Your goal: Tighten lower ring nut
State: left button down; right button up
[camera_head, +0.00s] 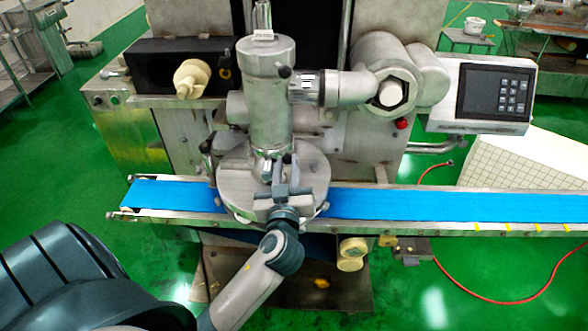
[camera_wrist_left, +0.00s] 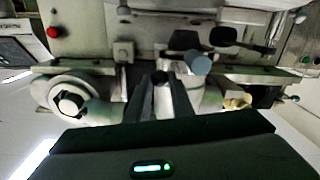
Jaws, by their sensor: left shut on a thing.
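The encrusting machine's upright metal cylinder (camera_head: 268,110) stands over a wide round metal base (camera_head: 235,185) at the conveyor. The lower ring nut seems to be at the foot of the cylinder, where small lugs stick out; my left gripper partly hides it. My left gripper (camera_head: 278,170) comes up from the front and is shut on a small part there, probably a lug or handle of the nut. In the left wrist view the narrow fingers (camera_wrist_left: 162,98) point at the cylinder's foot, and a blue-grey round knob (camera_wrist_left: 200,65) shows beside them. My right gripper is out of view.
A blue conveyor belt (camera_head: 430,206) runs left to right under the cylinder. A side pipe with a hex nut (camera_head: 390,94) and a control panel (camera_head: 495,92) stand to the right. A cream knob (camera_head: 190,78) is at left. A red hose (camera_head: 480,298) lies on the floor.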

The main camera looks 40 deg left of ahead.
pick_arm(q)
jog(key=shift+s+a+h, duration=0.2)
jog(key=shift+s+h, duration=0.05)
jog(key=shift+h, duration=0.05)
jog(key=c, duration=1.6)
grip_release()
jog(key=shift+o, duration=0.2)
jog(key=shift+s+d, duration=0.1)
jog(key=shift+s+d+f+b, duration=0.15)
jog(key=shift+s+d+b, duration=0.2)
jog(key=shift+s+b, duration=0.2)
jog(key=b+v, duration=0.2)
jog(key=v, duration=0.8)
jog(key=shift+s, duration=0.25)
jog(key=shift+f, duration=0.1)
